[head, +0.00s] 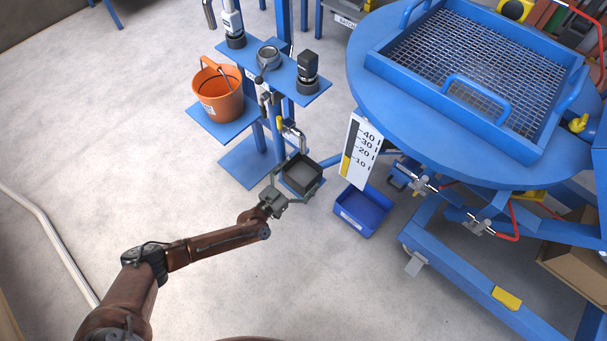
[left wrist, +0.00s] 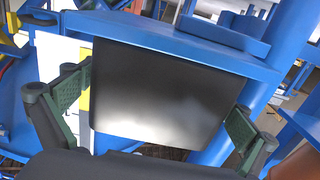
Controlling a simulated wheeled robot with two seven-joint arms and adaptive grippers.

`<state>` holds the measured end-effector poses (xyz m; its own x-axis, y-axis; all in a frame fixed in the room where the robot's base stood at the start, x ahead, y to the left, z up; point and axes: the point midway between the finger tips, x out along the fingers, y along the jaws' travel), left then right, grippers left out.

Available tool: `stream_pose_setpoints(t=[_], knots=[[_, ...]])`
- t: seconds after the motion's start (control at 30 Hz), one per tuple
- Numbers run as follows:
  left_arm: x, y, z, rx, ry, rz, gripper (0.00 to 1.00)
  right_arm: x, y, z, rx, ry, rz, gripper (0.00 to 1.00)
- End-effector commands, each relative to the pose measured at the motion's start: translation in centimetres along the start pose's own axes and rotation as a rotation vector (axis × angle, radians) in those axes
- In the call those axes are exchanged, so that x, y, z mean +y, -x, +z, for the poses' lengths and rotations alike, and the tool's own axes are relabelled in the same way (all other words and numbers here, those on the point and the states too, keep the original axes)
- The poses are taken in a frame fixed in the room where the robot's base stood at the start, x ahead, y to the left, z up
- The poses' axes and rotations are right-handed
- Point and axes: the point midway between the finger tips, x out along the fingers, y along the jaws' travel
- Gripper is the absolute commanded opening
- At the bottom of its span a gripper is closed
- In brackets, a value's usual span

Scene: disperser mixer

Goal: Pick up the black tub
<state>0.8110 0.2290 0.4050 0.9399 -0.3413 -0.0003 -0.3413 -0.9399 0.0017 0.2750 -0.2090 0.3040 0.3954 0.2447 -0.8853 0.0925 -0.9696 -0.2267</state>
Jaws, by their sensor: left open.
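The black tub (head: 301,173) is a square, open-topped dark container on a small blue shelf at the lower end of the blue stand. In the left wrist view its dark, glossy side (left wrist: 158,95) fills the middle of the picture. My left gripper (head: 291,187) is open at the near side of the tub. In the left wrist view one green finger is left of the tub and the other right of it. I cannot tell whether either finger touches it. My right gripper is not in view.
An orange bucket (head: 217,92) stands on a blue shelf to the left. A blue bin (head: 363,210) sits on the floor to the right, by a white scale board (head: 360,150). A round blue table (head: 420,100) with a mesh tray is further right.

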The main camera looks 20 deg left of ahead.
Motion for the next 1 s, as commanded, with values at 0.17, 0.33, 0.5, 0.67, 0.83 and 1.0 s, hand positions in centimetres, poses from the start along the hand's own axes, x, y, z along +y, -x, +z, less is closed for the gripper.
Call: stream_pose_setpoints(t=[0.17,0.33,0.5,0.67,0.83,1.0], knots=[[-0.03,-0.57,0.01,-0.001,-0.002,0.0,1.0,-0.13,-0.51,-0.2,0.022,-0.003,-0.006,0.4],[-0.03,-0.58,-0.09,0.0,-0.002,0.0,0.99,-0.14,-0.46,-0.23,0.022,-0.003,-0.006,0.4],[-0.04,-0.56,-0.07,0.0,-0.002,0.0,0.87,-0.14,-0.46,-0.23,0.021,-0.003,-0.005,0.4],[-0.05,-0.54,-0.06,0.0,-0.002,0.0,0.76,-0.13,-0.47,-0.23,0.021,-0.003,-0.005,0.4],[-0.06,-0.53,-0.06,0.0,-0.001,-0.001,0.64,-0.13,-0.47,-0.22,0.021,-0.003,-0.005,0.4],[-0.07,-0.53,-0.05,0.0,-0.001,-0.001,0.53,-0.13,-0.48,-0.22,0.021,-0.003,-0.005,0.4]])
